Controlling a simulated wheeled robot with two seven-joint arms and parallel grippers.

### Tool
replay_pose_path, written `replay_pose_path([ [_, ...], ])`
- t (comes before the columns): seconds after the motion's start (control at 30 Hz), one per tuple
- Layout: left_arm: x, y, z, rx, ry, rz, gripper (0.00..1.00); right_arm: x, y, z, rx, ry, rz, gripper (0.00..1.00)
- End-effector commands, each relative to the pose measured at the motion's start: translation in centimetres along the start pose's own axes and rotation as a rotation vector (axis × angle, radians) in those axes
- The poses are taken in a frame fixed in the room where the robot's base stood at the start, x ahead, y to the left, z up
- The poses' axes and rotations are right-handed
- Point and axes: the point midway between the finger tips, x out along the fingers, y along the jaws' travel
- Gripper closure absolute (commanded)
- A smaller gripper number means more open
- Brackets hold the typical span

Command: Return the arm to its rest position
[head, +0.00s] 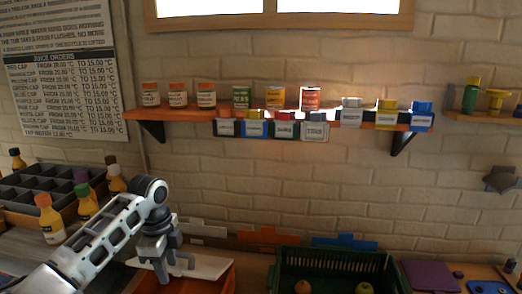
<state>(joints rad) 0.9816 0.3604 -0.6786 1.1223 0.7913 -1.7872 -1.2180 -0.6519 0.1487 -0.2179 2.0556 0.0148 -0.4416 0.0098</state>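My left arm reaches in from the lower left. Its gripper (174,270) points down over a white board (208,266) and an orange tray (215,284) at the front. The two fingers appear apart, with the pale board showing between them and nothing visible held. Whether the fingertips touch the board or tray I cannot tell. My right gripper is not in view.
A divided grey crate (50,182) and bottles with coloured caps (50,220) stand close to my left arm. A green crate (340,262) with a few round items is right of the gripper. An orange wall shelf (165,113) holds jars and cans above.

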Motion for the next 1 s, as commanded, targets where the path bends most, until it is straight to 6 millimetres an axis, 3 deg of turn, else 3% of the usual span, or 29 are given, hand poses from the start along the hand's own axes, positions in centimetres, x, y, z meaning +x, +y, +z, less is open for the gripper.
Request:
replay_pose_path([
  [0.27,9.4,3.2,-4.5,-0.172,0.105,-0.118,0.61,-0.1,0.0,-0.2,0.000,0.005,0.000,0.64],
  [0.4,14.7,7.0,-7.6,-0.354,0.226,-0.213,0.61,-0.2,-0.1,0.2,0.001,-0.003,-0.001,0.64],
  [0.53,17.8,11.3,-9.7,-0.568,0.359,-0.303,0.61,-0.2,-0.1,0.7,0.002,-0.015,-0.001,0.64],
  [0.73,18.9,18.4,-10.3,-0.919,0.558,-0.434,0.61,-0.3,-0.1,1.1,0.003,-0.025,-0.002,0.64],
  [0.9,17.1,23.4,-8.9,-1.148,0.686,-0.535,0.61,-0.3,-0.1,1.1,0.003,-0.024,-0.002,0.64],
  [1.0,16.0,25.2,-8.1,-1.225,0.732,-0.577,0.61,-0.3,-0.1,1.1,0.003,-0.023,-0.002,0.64],
])
